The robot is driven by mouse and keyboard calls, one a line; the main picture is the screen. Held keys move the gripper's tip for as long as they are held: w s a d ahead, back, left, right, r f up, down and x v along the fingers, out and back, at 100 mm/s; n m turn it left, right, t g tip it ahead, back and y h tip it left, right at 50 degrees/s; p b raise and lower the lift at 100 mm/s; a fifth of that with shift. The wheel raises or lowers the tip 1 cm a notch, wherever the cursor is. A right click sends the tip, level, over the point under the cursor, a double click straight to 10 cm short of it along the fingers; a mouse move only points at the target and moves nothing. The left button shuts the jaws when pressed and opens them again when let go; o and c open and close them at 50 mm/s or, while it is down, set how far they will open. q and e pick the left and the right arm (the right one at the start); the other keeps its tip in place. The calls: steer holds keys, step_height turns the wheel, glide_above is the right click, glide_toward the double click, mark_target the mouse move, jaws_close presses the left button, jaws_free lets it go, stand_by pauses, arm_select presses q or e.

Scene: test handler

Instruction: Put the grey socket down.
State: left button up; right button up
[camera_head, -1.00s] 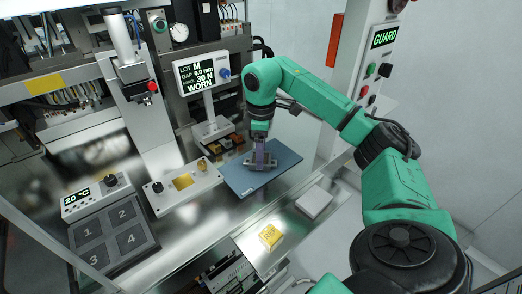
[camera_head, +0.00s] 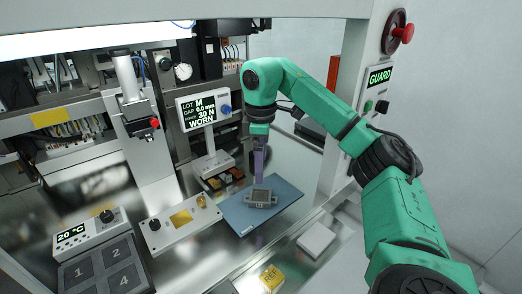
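The grey socket (camera_head: 261,199) lies on the blue mat (camera_head: 285,202) on the metal worktop. It looks flat and level, near the middle of the mat. My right gripper (camera_head: 259,180), with purple fingers, points down just above and behind the socket. The fingers look clear of the socket, but the gap is small and hard to judge. The fingers overlap from this side, so I cannot tell whether they are open or shut. My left gripper is not in view.
A display stand (camera_head: 204,110) reading WORN is behind the mat. A plate with a yellow square (camera_head: 181,218) is at left, beside a numbered tray (camera_head: 104,266). A yellow block (camera_head: 271,278) and a pale square pad (camera_head: 317,239) lie in front.

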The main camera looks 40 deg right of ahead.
steer(key=shift+r, duration=1.8)
steer(key=shift+f, duration=0.1)
